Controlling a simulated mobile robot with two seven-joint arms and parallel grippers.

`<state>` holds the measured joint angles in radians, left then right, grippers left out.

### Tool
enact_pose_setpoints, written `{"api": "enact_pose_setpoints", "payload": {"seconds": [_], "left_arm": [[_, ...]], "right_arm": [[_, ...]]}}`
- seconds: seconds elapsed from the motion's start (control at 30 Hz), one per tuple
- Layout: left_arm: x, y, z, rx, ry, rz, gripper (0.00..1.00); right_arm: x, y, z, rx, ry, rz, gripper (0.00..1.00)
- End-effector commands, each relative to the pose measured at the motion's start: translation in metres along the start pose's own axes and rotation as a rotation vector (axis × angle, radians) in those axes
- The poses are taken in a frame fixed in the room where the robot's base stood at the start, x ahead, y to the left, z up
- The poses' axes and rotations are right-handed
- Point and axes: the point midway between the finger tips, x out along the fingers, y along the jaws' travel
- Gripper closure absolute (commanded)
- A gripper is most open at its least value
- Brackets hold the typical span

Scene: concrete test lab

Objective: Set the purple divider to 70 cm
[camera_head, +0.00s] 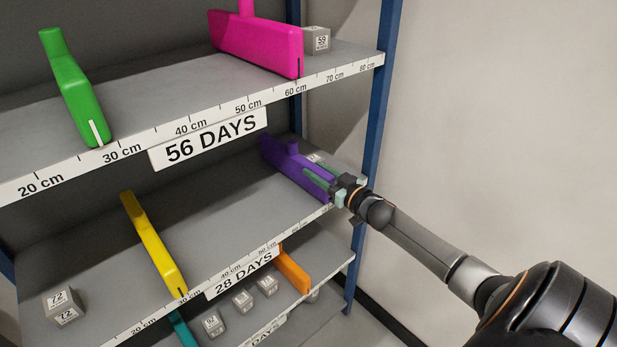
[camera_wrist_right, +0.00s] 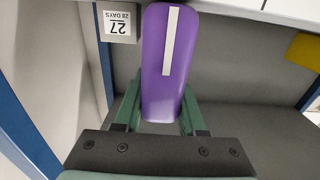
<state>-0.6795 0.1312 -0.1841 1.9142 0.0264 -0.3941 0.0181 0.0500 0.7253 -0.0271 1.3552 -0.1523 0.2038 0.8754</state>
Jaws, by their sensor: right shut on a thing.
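The purple divider (camera_head: 288,163) stands on the middle shelf (camera_head: 215,205), near its right end. My right gripper (camera_head: 322,182) is at the divider's front end, with its green fingers on either side. In the right wrist view the purple divider (camera_wrist_right: 160,85) sits between the two fingers (camera_wrist_right: 158,112), its white pointer line showing. The scale marks beside the divider's front are too small or covered by my gripper to read. My left gripper is not in view.
A cube marked 27 (camera_wrist_right: 118,22) stands close beside the purple divider, on the shelf-post side. A yellow divider (camera_head: 155,245) stands further left on the same shelf. A blue post (camera_head: 377,110) bounds the right end. Shelf space between the two dividers looks clear.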

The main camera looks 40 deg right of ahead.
Motion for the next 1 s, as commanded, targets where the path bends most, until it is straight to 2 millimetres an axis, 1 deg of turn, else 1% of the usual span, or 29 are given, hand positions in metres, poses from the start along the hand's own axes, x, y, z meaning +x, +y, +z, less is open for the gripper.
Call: {"api": "enact_pose_setpoints", "payload": {"seconds": [0.33,0.37,0.6,0.87,1.0], "left_arm": [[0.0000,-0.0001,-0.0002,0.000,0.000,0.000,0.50],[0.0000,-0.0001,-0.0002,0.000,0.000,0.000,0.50],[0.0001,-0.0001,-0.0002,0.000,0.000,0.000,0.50],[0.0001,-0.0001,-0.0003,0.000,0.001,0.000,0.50],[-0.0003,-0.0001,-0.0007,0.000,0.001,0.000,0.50]], "right_arm": [[0.0008,0.0016,-0.0019,-0.001,0.003,0.001,1.00],[0.0008,0.0015,-0.0018,-0.001,0.002,0.001,0.58],[0.0004,0.0010,-0.0006,-0.001,0.001,0.000,0.31],[-0.0002,0.0006,0.0002,0.000,-0.001,0.000,0.30],[-0.0065,0.0003,0.0007,0.001,-0.001,-0.001,0.30]]}}
